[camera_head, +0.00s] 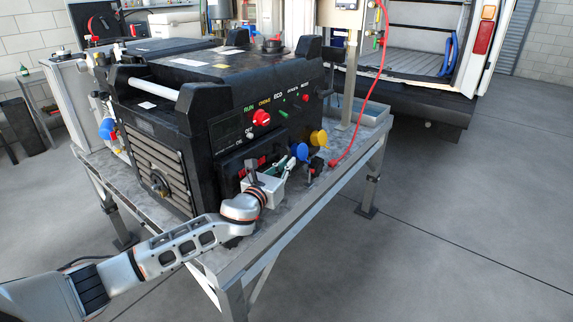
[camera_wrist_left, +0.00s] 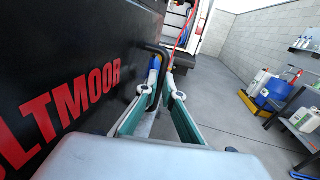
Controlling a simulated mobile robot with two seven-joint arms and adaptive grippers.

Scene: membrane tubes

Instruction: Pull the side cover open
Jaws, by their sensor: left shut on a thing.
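The black machine (camera_head: 215,100) stands on a metal table. Its side cover (camera_head: 232,160) is the dark lower panel with red lettering. In the left wrist view the cover (camera_wrist_left: 75,45) fills the left side, with large red letters. A black bar handle (camera_wrist_left: 160,49) stands out at its far edge. My left gripper (camera_head: 287,164) is at the front of the machine, low beside the cover. In the left wrist view its fingers (camera_wrist_left: 159,76) are closed on the handle. The gripper body hides part of the cover in the head view. My right gripper is in neither view.
Blue (camera_head: 300,151) and yellow (camera_head: 319,138) knobs sit close to the right of my gripper. A red hose (camera_head: 372,95) hangs down to the table (camera_head: 222,262). The floor in front is clear.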

